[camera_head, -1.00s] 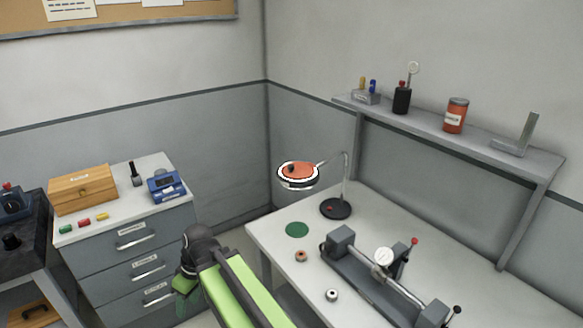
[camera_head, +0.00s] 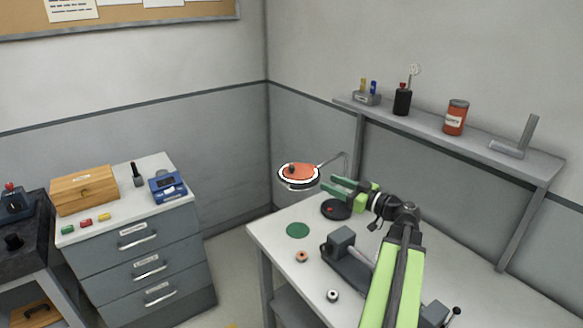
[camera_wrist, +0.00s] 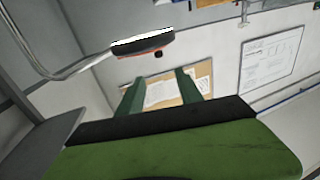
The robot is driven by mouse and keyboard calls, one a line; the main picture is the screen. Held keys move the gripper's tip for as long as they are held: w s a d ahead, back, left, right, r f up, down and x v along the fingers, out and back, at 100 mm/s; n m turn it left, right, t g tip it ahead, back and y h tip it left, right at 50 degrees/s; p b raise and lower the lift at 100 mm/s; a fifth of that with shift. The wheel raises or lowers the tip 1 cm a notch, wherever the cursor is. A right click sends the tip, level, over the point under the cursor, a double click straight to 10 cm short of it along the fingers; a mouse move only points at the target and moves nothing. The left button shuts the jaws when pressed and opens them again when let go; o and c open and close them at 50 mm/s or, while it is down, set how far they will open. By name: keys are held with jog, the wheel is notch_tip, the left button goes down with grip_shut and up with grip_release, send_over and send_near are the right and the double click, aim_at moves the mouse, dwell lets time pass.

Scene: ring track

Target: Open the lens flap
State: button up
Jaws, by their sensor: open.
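The lens flap (camera_head: 303,170) is an orange-red disc with a small dark knob, lying over the white-rimmed round head of the magnifier lamp (camera_head: 299,184). It looks shut over the lens. The lamp's thin bent arm rises from a round black base (camera_head: 336,209) on the bench. My gripper (camera_head: 340,188) is open and empty, just right of the lamp head and pointing left toward it. In the wrist view the lamp head (camera_wrist: 143,42) appears edge-on at upper left, its dark knob (camera_wrist: 158,54) beside it, apart from my green fingers (camera_wrist: 160,90).
The bench (camera_head: 275,240) holds a green disc (camera_head: 297,230), two small rings and a grey fixture partly hidden by my arm. A shelf (camera_head: 450,138) with several items runs behind. A drawer cabinet (camera_head: 140,240) stands at left, with floor between.

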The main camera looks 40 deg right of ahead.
aim_at(294, 168)
jog(key=x, duration=1.7)
jog(key=shift+w, duration=0.2)
grip_shut()
dwell(0.7)
